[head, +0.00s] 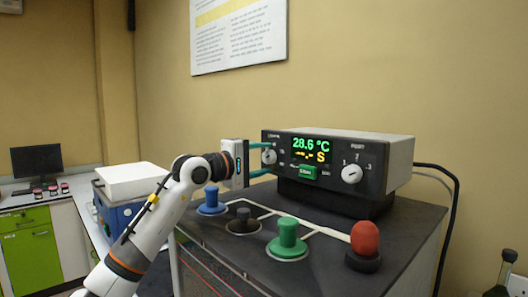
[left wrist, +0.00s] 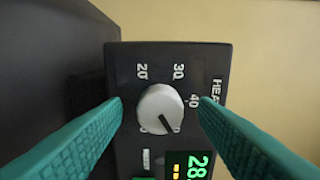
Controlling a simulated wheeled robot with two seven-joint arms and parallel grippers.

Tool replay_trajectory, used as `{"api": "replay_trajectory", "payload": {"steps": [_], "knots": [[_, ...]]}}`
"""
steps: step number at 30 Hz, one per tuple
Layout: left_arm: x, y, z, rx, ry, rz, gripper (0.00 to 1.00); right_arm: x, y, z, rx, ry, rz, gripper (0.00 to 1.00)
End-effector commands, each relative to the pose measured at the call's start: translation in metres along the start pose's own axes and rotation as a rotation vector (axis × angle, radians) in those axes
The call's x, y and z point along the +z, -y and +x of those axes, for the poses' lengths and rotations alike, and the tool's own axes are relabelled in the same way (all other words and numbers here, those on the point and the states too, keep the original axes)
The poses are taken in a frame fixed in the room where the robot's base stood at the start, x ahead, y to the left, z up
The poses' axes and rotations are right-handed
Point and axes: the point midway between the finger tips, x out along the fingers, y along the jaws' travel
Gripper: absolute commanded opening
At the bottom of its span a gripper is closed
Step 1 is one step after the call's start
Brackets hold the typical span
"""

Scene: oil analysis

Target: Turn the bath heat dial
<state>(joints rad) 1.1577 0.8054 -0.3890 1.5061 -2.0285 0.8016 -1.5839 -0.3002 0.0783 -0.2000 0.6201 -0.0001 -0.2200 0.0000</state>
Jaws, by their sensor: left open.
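The bath heat dial is a round light-grey knob (head: 269,157) at the left end of the control box's front panel. It also shows large in the left wrist view (left wrist: 158,104), with marks 20, 30 and 40 around it and a dark pointer line toward the lower right. My left gripper (head: 262,158) is open, its teal fingers on either side of the dial. In the left wrist view the fingertips (left wrist: 161,103) flank the knob with visible gaps. My right gripper is not in view.
The control box (head: 400,160) has a display (head: 311,148) reading 28.6 °C and a second knob (head: 351,174) on the right. Blue (head: 211,200), black (head: 243,220), green (head: 288,238) and red (head: 364,240) pieces stand on the dark bench top in front.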

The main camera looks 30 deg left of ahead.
Motion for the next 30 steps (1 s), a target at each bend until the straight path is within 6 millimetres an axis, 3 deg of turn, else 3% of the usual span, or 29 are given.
{"api": "replay_trajectory", "payload": {"steps": [12, 13, 21, 30], "knots": [[-0.0005, -0.0003, 0.011, -0.001, 0.0, 0.002, 0.54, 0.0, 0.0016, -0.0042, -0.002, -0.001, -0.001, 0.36], [-0.0005, -0.0003, 0.0109, -0.001, 0.0, 0.002, 0.52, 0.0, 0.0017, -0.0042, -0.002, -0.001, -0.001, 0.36], [-0.0004, -0.0004, 0.0107, 0.0, 0.0, 0.001, 0.09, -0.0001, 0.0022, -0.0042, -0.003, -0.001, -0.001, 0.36], [-0.0002, -0.0008, 0.0106, 0.0, 0.0, -0.037, 0.09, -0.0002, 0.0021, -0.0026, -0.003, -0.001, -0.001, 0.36]]}}
